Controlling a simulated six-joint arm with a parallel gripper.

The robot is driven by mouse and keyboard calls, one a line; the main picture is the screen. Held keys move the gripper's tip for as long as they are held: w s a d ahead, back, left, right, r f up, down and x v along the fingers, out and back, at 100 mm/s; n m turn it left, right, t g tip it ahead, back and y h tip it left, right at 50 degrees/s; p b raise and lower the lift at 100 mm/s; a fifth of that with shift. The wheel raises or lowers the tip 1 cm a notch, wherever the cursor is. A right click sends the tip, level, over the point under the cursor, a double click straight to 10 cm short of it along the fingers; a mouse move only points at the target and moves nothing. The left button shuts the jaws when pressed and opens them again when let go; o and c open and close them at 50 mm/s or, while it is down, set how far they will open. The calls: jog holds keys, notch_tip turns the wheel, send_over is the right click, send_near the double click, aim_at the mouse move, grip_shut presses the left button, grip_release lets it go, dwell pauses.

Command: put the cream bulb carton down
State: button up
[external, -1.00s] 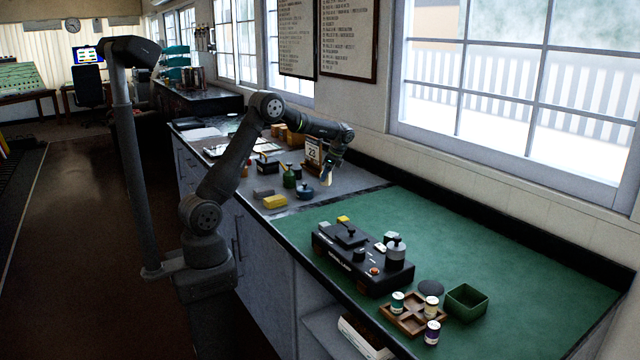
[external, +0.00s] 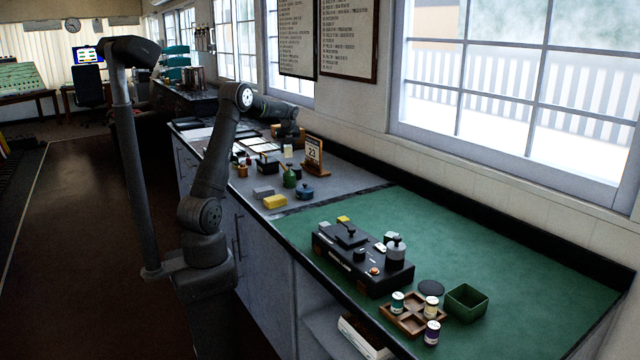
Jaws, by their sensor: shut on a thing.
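My gripper (external: 289,143) points down over the grey far part of the counter, left of the desk calendar. It is shut on the cream bulb carton (external: 287,151), a small pale block showing just below it. The fingers are small and dark here, so their exact hold is hard to see. I cannot tell whether the carton's bottom touches the counter or hangs just above it.
The desk calendar (external: 313,155) stands close to the right. A green can (external: 289,178), a blue pot (external: 306,191), a yellow block (external: 275,202) and a grey block (external: 263,192) are nearer. A black device (external: 362,258) sits on the green mat (external: 480,240).

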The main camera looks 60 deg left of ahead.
aim_at(287, 155)
jog(key=shift+s+a, duration=0.15)
jog(key=shift+a, duration=0.2)
notch_tip(287, 155, down, 10)
jog(key=shift+r, duration=0.15)
jog(key=o, duration=1)
jog(key=shift+c, duration=0.2)
jog(key=v, duration=1.1)
jog(key=shift+r, duration=0.1)
jog(key=shift+s+d+r, duration=0.15)
jog(key=shift+r, duration=0.2)
jog(key=shift+c, duration=0.9)
